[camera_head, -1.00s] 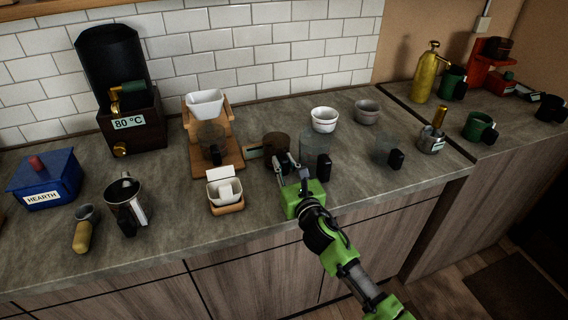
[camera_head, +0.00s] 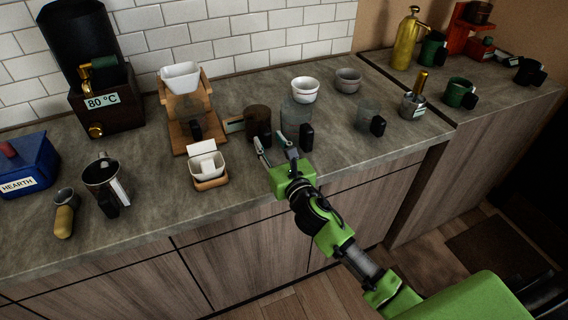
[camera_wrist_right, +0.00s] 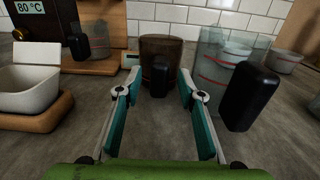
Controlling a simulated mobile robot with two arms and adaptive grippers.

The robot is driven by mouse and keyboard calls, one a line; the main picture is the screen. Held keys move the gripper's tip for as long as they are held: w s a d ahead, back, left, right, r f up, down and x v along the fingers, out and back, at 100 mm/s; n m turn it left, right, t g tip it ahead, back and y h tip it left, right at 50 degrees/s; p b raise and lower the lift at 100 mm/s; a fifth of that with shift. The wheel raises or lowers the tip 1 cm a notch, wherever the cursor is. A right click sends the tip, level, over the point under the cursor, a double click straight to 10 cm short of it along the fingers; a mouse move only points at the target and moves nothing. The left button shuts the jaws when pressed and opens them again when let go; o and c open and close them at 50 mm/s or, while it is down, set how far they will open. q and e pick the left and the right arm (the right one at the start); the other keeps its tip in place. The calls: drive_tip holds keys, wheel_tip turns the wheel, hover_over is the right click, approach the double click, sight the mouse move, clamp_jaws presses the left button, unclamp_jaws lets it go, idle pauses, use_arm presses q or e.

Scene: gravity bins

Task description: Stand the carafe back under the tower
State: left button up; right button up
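The tower (camera_head: 172,103) is a wooden stand with a white dripper (camera_head: 181,77) on top. A clear glass vessel with a dark handle (camera_head: 195,128) stands on its base. To its right on the counter stand a dark brown, see-through vessel with a black handle (camera_head: 258,120) and a taller clear glass one (camera_head: 297,113). I cannot tell for certain which is the carafe. My right gripper (camera_head: 270,141) is open and empty, in front of the brown vessel. In the right wrist view the brown vessel (camera_wrist_right: 162,58) stands upright beyond the parted fingertips. My left gripper is not in view.
A white holder on a wooden base (camera_head: 207,167) stands left of my right gripper. A small glass (camera_head: 367,118), two bowls (camera_head: 305,90) and a metal pot (camera_head: 413,104) stand to the right. A steel pitcher (camera_head: 101,175) and blue box (camera_head: 25,165) are left.

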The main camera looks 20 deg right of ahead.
drive_tip(key=s, duration=0.7)
drive_tip(key=s+b, duration=0.1)
drive_tip(key=s, duration=0.2)
drive_tip(key=shift+s+d+r, duration=0.15)
drive_tip(key=shift+s+d, duration=0.1)
drive_tip(key=shift+d, duration=0.1)
